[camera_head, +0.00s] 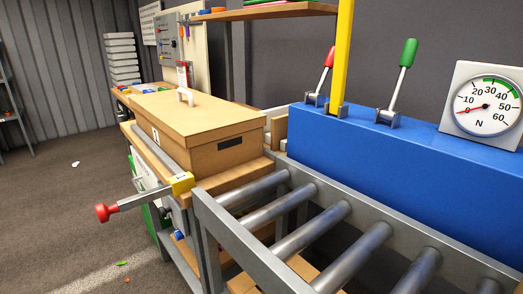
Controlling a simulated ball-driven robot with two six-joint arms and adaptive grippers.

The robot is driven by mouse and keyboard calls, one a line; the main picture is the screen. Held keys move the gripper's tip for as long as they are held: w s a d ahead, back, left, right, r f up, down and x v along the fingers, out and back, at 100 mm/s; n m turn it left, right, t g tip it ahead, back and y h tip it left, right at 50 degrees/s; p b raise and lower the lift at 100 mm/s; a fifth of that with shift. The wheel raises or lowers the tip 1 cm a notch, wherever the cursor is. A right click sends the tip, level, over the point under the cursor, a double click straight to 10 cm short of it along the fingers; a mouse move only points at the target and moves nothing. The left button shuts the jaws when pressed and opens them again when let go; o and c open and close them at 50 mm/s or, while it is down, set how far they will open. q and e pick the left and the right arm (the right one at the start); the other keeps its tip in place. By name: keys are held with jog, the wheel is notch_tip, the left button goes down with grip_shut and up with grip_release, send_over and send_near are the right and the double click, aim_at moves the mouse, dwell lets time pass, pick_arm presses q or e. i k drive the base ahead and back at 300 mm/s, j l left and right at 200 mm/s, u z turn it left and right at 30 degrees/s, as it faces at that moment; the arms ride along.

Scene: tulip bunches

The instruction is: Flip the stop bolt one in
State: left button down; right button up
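The stop bolt is a grey metal bar (140,199) with a red knob (103,213) at its outer left end. Its inner end meets a yellow block (182,184) at the corner of the wooden bench, near the end of the roller conveyor. The bar sticks outward from the bench to the left, over the floor. The yellow block has a small dark mark, too small to read. Neither of my grippers is in view, so nothing shows touching the bolt.
A cardboard box (205,135) with a handle sits on the bench behind the bolt. The roller conveyor (310,235) fills the lower right. A blue housing (400,165) carries a red lever (327,62), a green lever (407,58) and a dial gauge (487,106). Floor at left is mostly clear.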

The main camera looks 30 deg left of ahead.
aim_at(104, 212)
jog(key=k+j+u, duration=0.15)
jog(key=u, duration=1.65)
